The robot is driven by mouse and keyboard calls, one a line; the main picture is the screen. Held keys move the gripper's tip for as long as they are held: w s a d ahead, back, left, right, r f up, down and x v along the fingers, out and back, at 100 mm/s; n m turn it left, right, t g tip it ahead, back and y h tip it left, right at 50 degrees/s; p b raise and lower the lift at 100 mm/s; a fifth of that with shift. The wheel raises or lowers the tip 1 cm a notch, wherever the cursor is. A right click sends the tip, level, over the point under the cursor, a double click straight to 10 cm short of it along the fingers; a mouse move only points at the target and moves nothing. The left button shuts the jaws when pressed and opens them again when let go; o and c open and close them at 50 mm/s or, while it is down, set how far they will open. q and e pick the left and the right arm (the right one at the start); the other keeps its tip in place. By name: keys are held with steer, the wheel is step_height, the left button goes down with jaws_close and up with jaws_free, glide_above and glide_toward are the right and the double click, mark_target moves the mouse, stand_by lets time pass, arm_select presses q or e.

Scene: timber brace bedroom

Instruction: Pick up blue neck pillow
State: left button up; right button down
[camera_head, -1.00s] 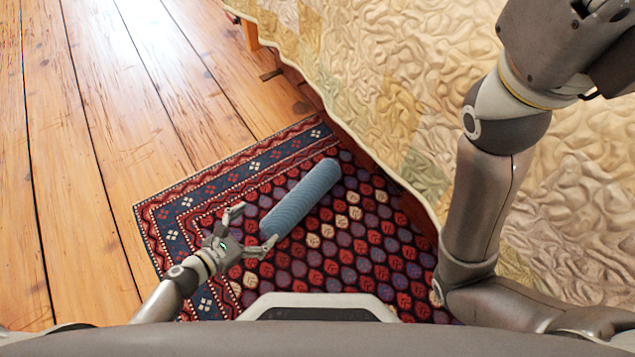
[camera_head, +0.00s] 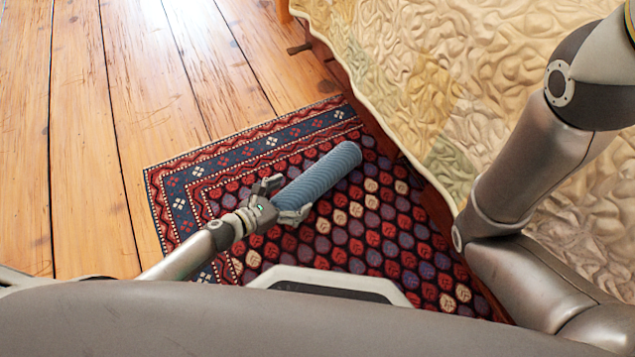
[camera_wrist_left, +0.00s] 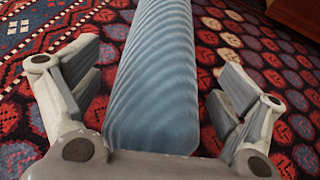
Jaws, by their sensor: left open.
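The blue neck pillow (camera_head: 322,172) is a ribbed blue cylinder lying on the patterned rug, slanting up to the right beside the bed. My left gripper (camera_head: 287,198) is open at the pillow's near end, with one finger on each side of it. In the left wrist view the pillow (camera_wrist_left: 160,75) runs between the two open fingers (camera_wrist_left: 158,95), with a gap showing on both sides. The pillow's nearest end is hidden behind the gripper's palm. My right arm shows at the right, but its gripper is out of view.
The red and navy rug (camera_head: 365,225) covers the floor under the pillow. A bed with a cream quilt (camera_head: 430,75) stands close on the right. Bare wooden floor (camera_head: 95,150) is clear on the left.

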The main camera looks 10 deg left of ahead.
arm_select(q)
steer(key=shift+x, duration=0.85)
steer(key=shift+r, duration=0.1)
steer(key=shift+c, duration=0.2)
steer(key=c, duration=1.3)
